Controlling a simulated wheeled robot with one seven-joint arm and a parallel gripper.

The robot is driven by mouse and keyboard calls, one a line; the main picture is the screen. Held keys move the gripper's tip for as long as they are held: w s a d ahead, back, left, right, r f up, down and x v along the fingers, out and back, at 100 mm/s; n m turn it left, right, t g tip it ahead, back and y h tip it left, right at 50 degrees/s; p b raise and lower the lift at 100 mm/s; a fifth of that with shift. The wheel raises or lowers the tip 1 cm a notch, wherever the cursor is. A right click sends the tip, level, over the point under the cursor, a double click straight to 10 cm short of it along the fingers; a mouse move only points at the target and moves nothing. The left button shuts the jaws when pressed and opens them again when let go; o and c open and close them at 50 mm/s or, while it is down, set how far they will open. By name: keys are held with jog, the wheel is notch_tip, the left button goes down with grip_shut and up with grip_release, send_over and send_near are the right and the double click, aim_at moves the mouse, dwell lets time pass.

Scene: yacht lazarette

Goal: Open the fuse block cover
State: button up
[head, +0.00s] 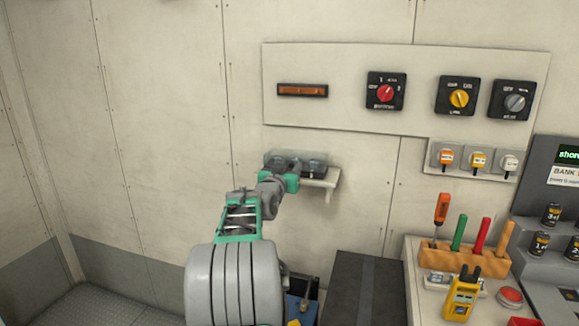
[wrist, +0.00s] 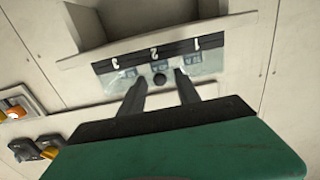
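The fuse block (head: 313,170) sits on a small wall shelf in the head view, with a clear cover (head: 297,156) on it. In the wrist view the clear cover (wrist: 207,64) lies beside a dark strip numbered 1, 2, 3 (wrist: 175,50). A small round dark knob (wrist: 160,80) is at the cover's middle edge. My gripper (wrist: 160,79) is open, with one finger on each side of the knob and a visible gap to each. My gripper (head: 292,180) partly hides the block's front in the head view. How far the cover is raised is hard to tell.
The shelf (head: 330,181) juts from the wall below a switch panel (head: 345,60) with several rotary knobs. A bench (head: 405,290) at right holds an orange rack of screwdrivers (head: 460,260) and a yellow meter (head: 462,298). The wall left of my arm is clear.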

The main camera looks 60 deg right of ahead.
jog(key=shift+c, duration=0.6)
grip_shut()
dwell(0.8)
